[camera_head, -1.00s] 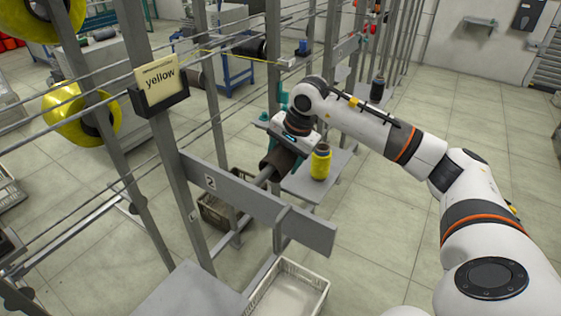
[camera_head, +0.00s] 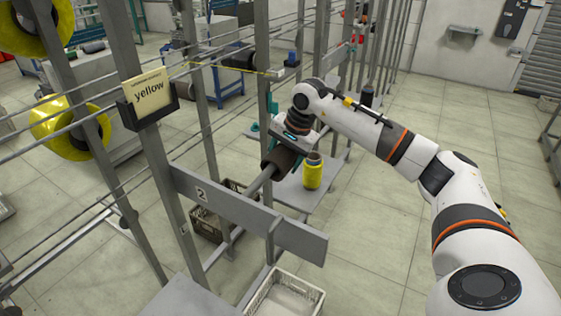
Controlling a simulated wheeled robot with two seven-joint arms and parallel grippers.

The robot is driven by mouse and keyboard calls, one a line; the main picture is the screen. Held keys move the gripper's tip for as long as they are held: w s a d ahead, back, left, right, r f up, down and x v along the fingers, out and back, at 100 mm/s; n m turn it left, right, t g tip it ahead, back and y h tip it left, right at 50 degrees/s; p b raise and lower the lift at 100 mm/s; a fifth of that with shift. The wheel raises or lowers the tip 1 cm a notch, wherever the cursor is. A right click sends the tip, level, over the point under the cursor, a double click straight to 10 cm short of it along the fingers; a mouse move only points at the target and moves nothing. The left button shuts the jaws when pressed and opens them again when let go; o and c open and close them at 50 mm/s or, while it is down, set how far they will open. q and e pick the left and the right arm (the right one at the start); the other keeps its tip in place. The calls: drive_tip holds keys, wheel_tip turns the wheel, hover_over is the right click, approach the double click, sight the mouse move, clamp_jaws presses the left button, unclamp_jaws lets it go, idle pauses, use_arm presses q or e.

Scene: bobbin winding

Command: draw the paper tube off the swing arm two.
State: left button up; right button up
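The paper tube (camera_head: 279,161) is a dark brown sleeve around the outer part of the grey bar of swing arm two (camera_head: 262,180). The arm belongs to the frame behind the grey plate marked "2" (camera_head: 202,194). My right gripper (camera_head: 290,149) comes in from the right and is at the tube from above. Its fingers are mostly hidden, but it appears shut on the tube, which has moved with it. A bare length of bar shows between the tube and the plate. My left gripper is not in view.
A yellow bobbin (camera_head: 313,174) stands on a small grey shelf (camera_head: 300,196) just right of the tube. Crates (camera_head: 285,297) stand below. Steel posts and rails crowd the left; the floor at right is clear.

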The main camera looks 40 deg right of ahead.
drive_tip(key=shift+w+d+r, duration=0.1)
drive_tip(key=shift+w+d, duration=0.25)
drive_tip(key=shift+d, duration=0.5)
drive_tip(key=shift+w+d+r, duration=0.1)
drive_tip(key=shift+w+d, duration=0.2)
drive_tip(key=shift+d, duration=0.5)
drive_tip(key=shift+w+d, duration=0.3)
drive_tip(key=shift+d, duration=0.45)
drive_tip(key=shift+r, duration=0.1)
